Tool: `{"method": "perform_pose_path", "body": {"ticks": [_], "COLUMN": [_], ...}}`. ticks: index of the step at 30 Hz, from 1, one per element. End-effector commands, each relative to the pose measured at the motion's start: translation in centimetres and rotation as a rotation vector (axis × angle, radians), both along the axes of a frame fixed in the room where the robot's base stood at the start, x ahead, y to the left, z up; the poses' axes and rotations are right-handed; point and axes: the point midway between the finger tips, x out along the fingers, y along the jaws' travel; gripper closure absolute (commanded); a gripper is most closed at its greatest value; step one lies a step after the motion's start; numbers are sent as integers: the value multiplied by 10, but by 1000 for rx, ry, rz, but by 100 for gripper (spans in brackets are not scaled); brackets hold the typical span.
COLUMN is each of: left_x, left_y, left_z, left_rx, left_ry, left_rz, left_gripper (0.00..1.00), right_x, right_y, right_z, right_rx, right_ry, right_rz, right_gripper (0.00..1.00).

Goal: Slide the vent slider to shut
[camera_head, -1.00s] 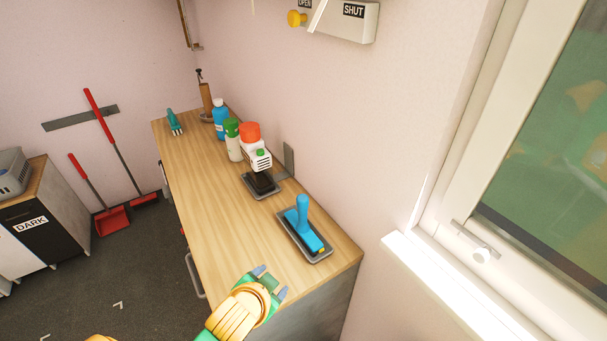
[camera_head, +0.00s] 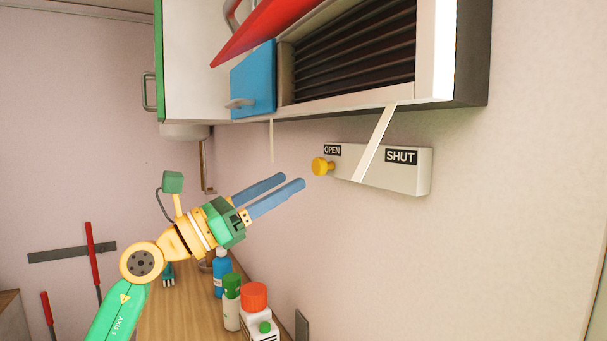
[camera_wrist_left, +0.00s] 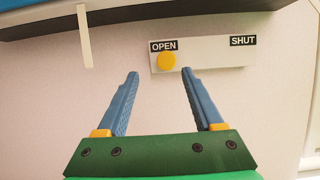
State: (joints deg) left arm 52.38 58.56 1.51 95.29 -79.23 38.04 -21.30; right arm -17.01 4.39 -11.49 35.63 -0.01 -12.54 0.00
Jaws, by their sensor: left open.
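The vent slider is a yellow knob (camera_head: 320,167) on a pale wall-mounted box (camera_head: 408,178) labelled OPEN at its left and SHUT at its right. The knob is at the OPEN end. My left gripper (camera_head: 285,186) is open and empty, left of the knob in the head view and apart from it. In the left wrist view the knob (camera_wrist_left: 166,61) shows ahead, between and beyond the fingertips (camera_wrist_left: 160,72), nearer the right finger in the picture. My right gripper is not in view.
A vent with dark slats (camera_head: 355,55) and a blue panel (camera_head: 254,80) is above the box. A white strip (camera_head: 375,143) hangs across the box. Below, a wooden counter (camera_head: 185,310) holds several bottles. The wall right of the box is clear.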

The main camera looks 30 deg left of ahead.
Motion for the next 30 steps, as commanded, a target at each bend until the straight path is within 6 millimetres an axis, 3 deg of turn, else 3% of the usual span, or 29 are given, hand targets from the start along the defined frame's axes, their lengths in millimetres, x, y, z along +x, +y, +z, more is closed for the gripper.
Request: {"method": "perform_pose_path", "body": {"ticks": [1,6,16,21,24,30], "left_x": [8,32,40,40,40,40], "left_y": [-6,-20,-25,-25,-25,-25], "left_z": [17,25,21,21,21,21], "left_rx": [-5,-8,-4,-4,-5,-6], "left_ry": [-1,0,0,0,-1,0], "left_rz": [-6,-7,-6,-6,-6,-6], "left_gripper": [32,32,32,77,100,100], "right_x": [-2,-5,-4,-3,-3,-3], "right_y": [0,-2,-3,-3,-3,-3], "right_z": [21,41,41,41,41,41], "right_rx": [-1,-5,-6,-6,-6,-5], "right_ry": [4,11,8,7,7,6], "right_rz": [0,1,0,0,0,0], "right_gripper": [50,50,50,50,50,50]}}
